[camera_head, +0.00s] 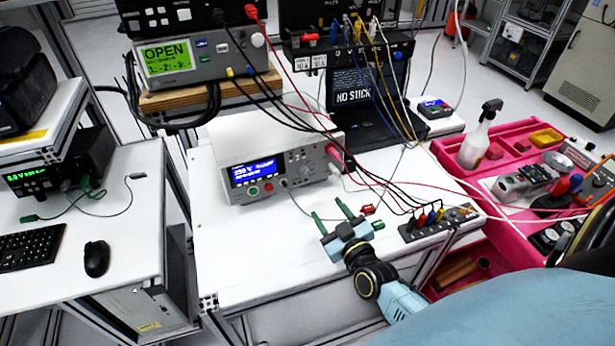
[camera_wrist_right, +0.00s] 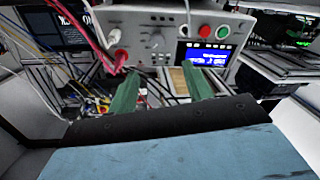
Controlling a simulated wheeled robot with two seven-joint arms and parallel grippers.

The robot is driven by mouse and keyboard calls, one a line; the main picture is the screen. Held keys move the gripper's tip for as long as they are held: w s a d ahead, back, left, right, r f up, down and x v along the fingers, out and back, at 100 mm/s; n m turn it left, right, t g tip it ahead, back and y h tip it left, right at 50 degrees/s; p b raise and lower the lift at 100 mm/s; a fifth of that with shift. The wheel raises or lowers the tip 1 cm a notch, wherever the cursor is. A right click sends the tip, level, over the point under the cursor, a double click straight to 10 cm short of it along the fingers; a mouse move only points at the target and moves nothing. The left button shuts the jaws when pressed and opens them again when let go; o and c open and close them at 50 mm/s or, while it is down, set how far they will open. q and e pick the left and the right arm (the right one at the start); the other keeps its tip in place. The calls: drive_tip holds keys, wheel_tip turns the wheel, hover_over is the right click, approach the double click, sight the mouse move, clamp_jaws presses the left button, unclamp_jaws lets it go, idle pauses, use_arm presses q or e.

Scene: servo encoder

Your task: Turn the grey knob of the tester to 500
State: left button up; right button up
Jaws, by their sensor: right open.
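The tester (camera_head: 300,135) is a pale grey box on the white table, its front showing a lit blue display (camera_head: 254,172) that seems to read 250 V. In the right wrist view the tester's front (camera_wrist_right: 140,28) appears upside down, with the grey knob (camera_wrist_right: 155,42) beside the display (camera_wrist_right: 207,56). The knob's setting is too small to read. My right gripper (camera_head: 329,214) is open and empty, in front of and below the tester. Its green fingers (camera_wrist_right: 161,78) point toward the front panel, apart from the knob. My left gripper is not in view.
A laptop (camera_head: 355,95) and a bench meter (camera_head: 190,58) stand behind. A pink tray (camera_head: 455,165) is at right. The table's front left is clear.

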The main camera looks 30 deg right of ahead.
sight(305, 173)
drive_tip(key=w, duration=0.4)
drive_tip(key=w+d, duration=0.1)
drive_tip(key=w, duration=0.3)
drive_tip(key=w+d+b, duration=0.1)
drive_tip(key=w, duration=0.4)
drive_tip(key=shift+w, duration=0.1)
drive_tip(key=c, duration=1)
